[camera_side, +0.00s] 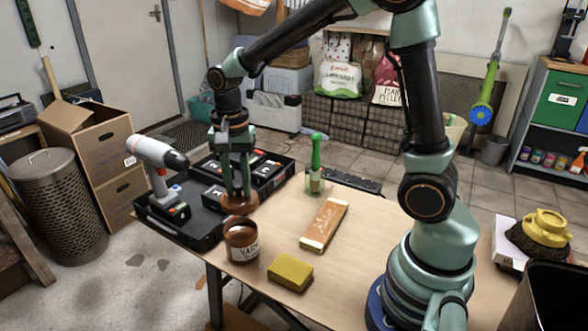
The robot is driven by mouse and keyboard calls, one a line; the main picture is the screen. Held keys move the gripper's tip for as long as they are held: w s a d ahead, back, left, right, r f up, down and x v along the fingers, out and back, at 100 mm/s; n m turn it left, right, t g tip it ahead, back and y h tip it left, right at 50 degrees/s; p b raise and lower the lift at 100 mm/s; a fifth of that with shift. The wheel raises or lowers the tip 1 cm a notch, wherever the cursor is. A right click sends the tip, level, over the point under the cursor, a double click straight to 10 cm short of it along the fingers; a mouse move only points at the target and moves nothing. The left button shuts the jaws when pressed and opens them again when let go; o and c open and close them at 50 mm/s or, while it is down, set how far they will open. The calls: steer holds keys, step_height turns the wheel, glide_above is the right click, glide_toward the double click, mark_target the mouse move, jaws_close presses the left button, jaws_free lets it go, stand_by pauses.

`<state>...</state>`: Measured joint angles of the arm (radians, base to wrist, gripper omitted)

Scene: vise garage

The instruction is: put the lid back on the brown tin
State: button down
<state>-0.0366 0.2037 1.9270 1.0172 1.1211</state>
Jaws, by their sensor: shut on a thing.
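The brown tin (242,247) stands upright and open near the table's front left edge, with a pale label on its side. My gripper (238,192) points down and is shut on the brown round lid (238,208). The lid is roughly level, behind and slightly above the tin's mouth in the picture, and looks apart from the tin. How high it is above the table is hard to tell. The fingers hide part of the lid's top.
A black tray (198,236) with a drill (158,165) and battery packs lies left of the tin. A yellow sponge (290,272) sits right of the tin, near the table edge.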

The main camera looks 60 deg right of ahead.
steer(key=shift+s+a+f+n, duration=0.2)
steer(key=shift+a+f+n, duration=0.15)
steer(key=shift+a, duration=0.3)
steer(key=shift+f, duration=3.1)
steer(key=shift+f, duration=0.15)
steer(key=shift+c, duration=0.5)
jaws_free()
steer(key=shift+r, duration=3.55)
